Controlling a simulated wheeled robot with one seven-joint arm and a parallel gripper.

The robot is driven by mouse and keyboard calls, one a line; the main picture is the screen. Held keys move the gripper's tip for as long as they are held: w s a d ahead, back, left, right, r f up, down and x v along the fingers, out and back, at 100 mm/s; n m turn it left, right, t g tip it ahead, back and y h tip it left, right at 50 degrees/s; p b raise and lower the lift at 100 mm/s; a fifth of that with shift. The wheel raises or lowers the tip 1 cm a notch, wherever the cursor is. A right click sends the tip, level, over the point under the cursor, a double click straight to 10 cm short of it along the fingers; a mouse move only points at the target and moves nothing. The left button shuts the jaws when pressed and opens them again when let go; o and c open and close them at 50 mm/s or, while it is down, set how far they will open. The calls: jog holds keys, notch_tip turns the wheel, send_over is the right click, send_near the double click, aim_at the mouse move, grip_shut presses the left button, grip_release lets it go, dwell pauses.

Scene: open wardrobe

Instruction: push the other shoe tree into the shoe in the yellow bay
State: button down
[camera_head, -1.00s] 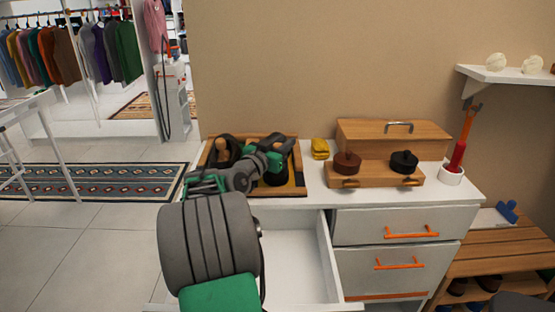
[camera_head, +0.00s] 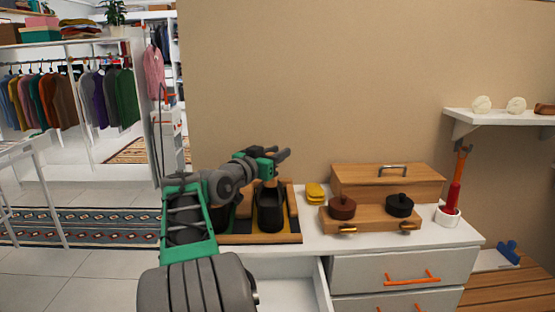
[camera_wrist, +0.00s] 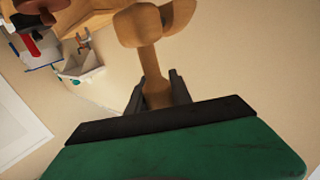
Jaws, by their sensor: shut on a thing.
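My gripper (camera_head: 283,154) is raised above the tray (camera_head: 262,239) in the head view. In the wrist view my gripper (camera_wrist: 158,92) is shut on the narrow stem of a wooden shoe tree (camera_wrist: 152,62); its thicker rounded part lies beyond the fingers. My arm hides most of the tray's left bay.
A yellow folded cloth (camera_head: 315,192) lies right of the tray. A wooden box (camera_head: 387,182) stands behind a low wooden stand with a brown (camera_head: 342,207) and a black round tin (camera_head: 399,205). A white cup (camera_head: 447,216) holds a red-handled tool. An open drawer (camera_head: 285,284) juts out below.

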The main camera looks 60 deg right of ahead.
jog(key=shift+f+b, duration=2.45)
jog(key=shift+f, duration=2.85)
jog(key=shift+d, duration=0.1)
jog(key=shift+w+d+f+p, duration=0.1)
jog(key=shift+w+d, duration=0.2)
jog(key=shift+d, duration=0.25)
jog(key=shift+w+d+r+p, duration=0.1)
jog(key=shift+w+d, duration=0.25)
jog(key=shift+d, duration=0.25)
jog(key=shift+w+d+f+p, duration=0.1)
jog(key=shift+w+d, duration=0.2)
jog(key=shift+d, duration=0.25)
jog(key=c, duration=0.6)
grip_release()
jog(key=shift+r+p, duration=2.1)
jog(key=shift+r, duration=2.35)
